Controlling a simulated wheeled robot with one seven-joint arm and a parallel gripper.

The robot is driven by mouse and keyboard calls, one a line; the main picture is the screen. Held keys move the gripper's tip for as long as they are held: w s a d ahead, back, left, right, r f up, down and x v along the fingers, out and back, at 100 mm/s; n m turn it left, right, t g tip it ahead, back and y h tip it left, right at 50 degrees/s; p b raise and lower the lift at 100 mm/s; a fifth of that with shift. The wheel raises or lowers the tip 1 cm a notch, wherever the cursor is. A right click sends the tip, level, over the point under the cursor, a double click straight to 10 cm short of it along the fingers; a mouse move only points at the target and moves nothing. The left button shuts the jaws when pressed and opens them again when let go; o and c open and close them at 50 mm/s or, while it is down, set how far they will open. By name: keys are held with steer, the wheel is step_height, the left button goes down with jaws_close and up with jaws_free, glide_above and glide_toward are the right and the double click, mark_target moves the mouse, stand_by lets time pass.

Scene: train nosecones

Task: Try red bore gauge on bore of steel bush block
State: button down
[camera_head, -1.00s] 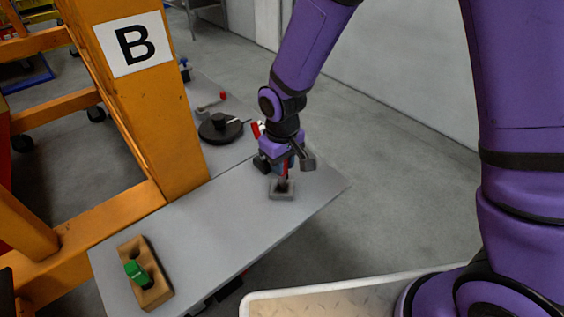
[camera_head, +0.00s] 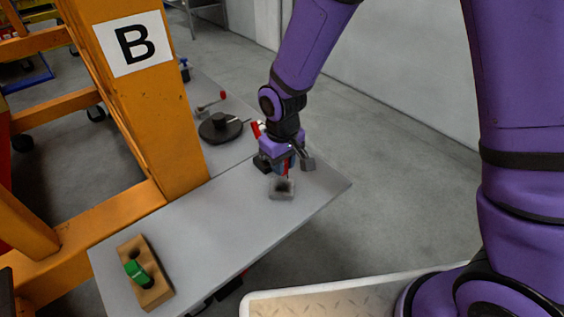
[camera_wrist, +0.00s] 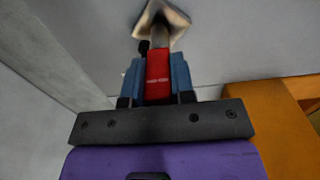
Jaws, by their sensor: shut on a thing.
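The steel bush block (camera_head: 282,189) is a small grey block with a dark round bore, on the grey table near its right end. It also shows at the top of the wrist view (camera_wrist: 172,16). My gripper (camera_head: 287,163) is just above and behind the block. In the wrist view its blue-padded fingers (camera_wrist: 158,80) are shut on the red handle of the red bore gauge (camera_wrist: 158,72). The gauge's grey pin (camera_wrist: 158,38) points toward the block. I cannot tell whether its tip touches or enters the bore.
A wooden holder (camera_head: 154,288) with a green gauge (camera_head: 137,271) sits at the table's front left. A black round object (camera_head: 220,127) stands farther back beside the orange post (camera_head: 165,100) marked B. The table (camera_head: 205,230) is clear between the holder and the block.

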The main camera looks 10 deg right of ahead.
steer(key=shift+r, duration=2.9)
